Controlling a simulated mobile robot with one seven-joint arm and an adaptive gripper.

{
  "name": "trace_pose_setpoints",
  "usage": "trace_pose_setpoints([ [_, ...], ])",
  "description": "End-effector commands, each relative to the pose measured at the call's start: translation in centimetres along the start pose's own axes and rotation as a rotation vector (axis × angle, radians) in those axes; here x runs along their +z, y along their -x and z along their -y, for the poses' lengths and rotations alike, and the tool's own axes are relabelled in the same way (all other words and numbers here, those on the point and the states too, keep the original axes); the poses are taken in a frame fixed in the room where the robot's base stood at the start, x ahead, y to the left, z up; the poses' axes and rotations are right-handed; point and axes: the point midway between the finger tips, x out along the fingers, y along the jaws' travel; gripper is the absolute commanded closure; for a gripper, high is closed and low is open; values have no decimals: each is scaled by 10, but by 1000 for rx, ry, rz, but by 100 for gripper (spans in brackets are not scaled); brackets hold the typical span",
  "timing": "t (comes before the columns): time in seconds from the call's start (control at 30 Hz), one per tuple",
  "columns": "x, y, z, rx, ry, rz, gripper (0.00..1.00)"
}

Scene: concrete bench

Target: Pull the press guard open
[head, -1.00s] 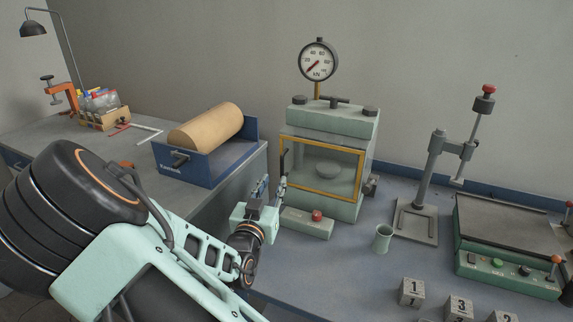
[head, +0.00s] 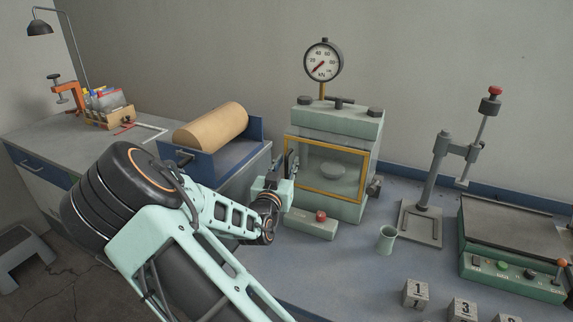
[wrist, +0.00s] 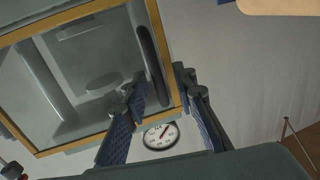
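The press (head: 335,120) stands on the bench with its guard (head: 325,171), a clear panel in a yellow frame, closed across the front. The guard fills the upper left of the wrist view (wrist: 95,85). Its dark upright bar handle (wrist: 152,58) is near the frame's edge there. In the head view the handle is mostly hidden by my gripper (head: 284,166) at the guard's left edge. In the wrist view my gripper (wrist: 161,80) is open, with its two blue-padded fingertips either side of the handle's near end. I cannot tell whether they touch it.
A low box with a red button (head: 320,215) sits in front of the press, below my gripper. A blue cradle with a tan roll (head: 212,127) stands to the left. A green cup (head: 386,239), a grey stand (head: 423,222) and numbered cubes (head: 415,293) are to the right.

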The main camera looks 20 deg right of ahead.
Motion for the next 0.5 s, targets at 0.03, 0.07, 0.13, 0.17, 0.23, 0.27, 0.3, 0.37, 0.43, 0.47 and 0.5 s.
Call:
trace_pose_setpoints([
  [0.03,0,0,0,0,0,0,76],
  [0.07,0,0,0,0,0,0,79],
  [0.13,0,0,0,0,0,0,87],
  [0.17,0,0,0,0,0,0,90],
  [0.23,0,0,0,0,0,0,98],
  [0.27,0,0,0,0,0,0,100],
  [0.3,0,0,0,0,0,0,100],
  [0.37,0,0,0,0,0,0,100],
  [0.43,0,0,0,0,0,0,100],
  [0.47,0,0,0,0,0,0,100],
  [0.5,0,0,0,0,0,0,100],
])
